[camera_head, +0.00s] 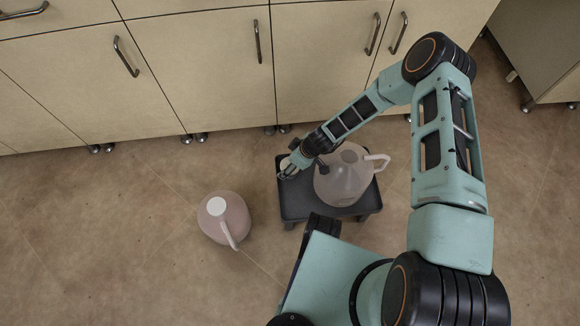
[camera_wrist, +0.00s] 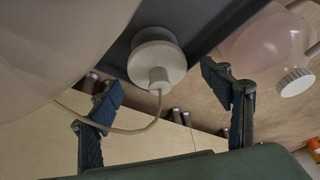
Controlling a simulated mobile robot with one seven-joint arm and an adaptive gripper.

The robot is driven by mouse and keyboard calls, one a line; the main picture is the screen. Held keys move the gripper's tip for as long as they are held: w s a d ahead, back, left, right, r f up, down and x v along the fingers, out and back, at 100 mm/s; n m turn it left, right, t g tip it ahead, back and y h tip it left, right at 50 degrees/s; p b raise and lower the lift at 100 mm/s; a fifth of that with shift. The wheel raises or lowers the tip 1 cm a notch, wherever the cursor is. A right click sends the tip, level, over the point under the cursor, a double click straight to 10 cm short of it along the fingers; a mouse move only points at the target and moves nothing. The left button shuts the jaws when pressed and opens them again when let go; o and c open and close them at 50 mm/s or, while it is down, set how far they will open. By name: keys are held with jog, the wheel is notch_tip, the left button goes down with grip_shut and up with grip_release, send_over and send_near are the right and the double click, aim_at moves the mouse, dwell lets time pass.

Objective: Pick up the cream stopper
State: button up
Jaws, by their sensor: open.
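The cream stopper (camera_wrist: 157,62) shows in the wrist view as a wide round disc with a narrower knob and a thin cord trailing from it. It rests on the dark stand (camera_wrist: 205,22). In the head view a small part of the stopper (camera_head: 285,163) shows beside my gripper (camera_head: 287,172), at the stand's left side. My gripper (camera_wrist: 166,92) is open and empty in the wrist view. Its two fingers are spread to either side of the stopper's knob, and I see no contact. The exact gap in depth is unclear.
A pinkish jug (camera_head: 226,222) with a white cap stands on the floor to the left. Cabinets (camera_head: 200,70) line the back.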

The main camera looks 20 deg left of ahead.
aim_at(285, 162)
jog(key=c, duration=1.3)
jog(key=shift+o, duration=0.2)
jog(key=shift+r, duration=0.45)
notch_tip(285, 162, up, 2)
jog(key=shift+r+p, duration=0.1)
jog(key=shift+p, duration=0.5)
jog(key=s+d+r+p, duration=0.4)
jog(key=s+d+r, duration=0.5)
jog(key=s+r, duration=0.1)
jog(key=shift+s+d, duration=0.2)
jog(key=shift+d, duration=0.05)
